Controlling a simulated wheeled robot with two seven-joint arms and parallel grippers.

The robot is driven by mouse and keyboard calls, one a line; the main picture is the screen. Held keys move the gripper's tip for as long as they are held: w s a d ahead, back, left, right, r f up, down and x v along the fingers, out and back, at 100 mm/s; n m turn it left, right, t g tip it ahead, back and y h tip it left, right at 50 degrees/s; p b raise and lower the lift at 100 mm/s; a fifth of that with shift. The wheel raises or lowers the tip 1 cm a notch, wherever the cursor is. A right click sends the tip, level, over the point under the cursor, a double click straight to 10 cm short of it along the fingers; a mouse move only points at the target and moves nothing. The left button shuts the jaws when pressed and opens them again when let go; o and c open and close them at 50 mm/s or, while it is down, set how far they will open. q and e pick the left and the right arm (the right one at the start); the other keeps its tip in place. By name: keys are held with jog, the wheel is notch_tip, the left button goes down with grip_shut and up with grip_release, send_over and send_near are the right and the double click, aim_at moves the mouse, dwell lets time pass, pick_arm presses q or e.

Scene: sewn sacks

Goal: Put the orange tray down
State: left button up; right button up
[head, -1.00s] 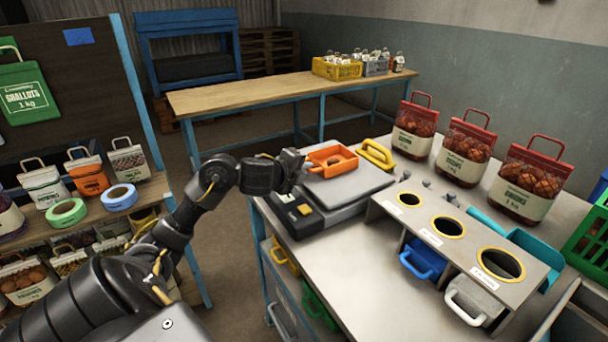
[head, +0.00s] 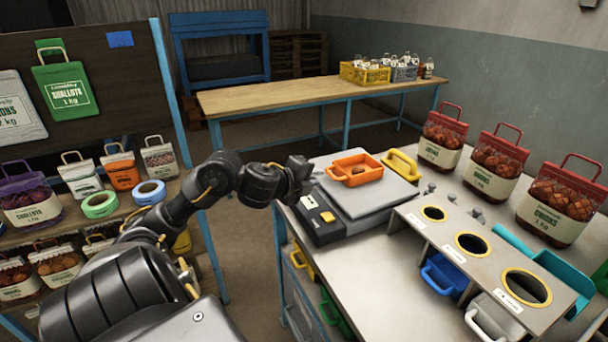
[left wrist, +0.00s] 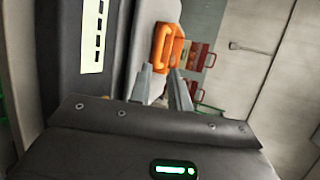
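The orange tray (head: 372,174) rests level on the grey plate of the bench scale (head: 375,198), with a small brown item inside. It also shows in the left wrist view (left wrist: 160,44), just beyond the fingertips. My left gripper (head: 311,172) is at the left of the tray, with a small gap between them in the head view. In the left wrist view the two fingers (left wrist: 159,72) are apart with nothing between them. My right gripper is not in view.
A yellow tray (head: 402,166) stands just behind the scale. A stand with holes (head: 468,262) is at its right, with a blue tray (head: 443,274) below. Red-topped onion sacks (head: 494,165) line the bench's back. A shelf of sacks (head: 150,205) is at left.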

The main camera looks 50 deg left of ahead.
pick_arm(q)
jog(key=shift+p+v, duration=0.3)
jog(key=shift+v, duration=2.1)
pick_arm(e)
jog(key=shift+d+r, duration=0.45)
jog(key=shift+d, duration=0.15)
